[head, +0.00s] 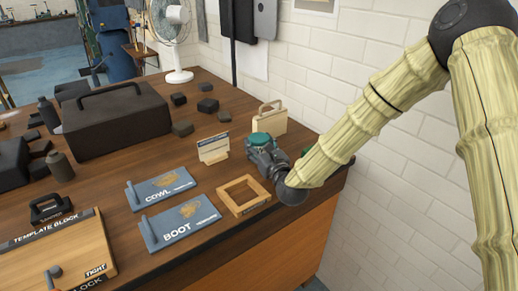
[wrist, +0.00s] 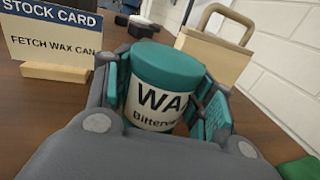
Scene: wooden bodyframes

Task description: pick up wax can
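The wax can (wrist: 165,85) has a teal lid and a pale label reading "WAX"; its lower part is hidden by my gripper. In the wrist view it stands between the two teal-padded fingers of my gripper (wrist: 168,100), one close on each side. Whether the pads press on it cannot be told. In the head view the teal lid (head: 262,139) shows just above my gripper (head: 264,153), over the right end of the bench. I cannot tell whether the can rests on the bench.
A stock card (wrist: 55,35) reading "FETCH WAX CAN" stands left of the can. A cream handled block (head: 269,122) stands behind it, near the white brick wall (head: 345,60). A wooden frame (head: 243,195) and blue COWL (head: 161,187) and BOOT (head: 180,221) boards lie in front. A green thing (wrist: 300,168) is at right.

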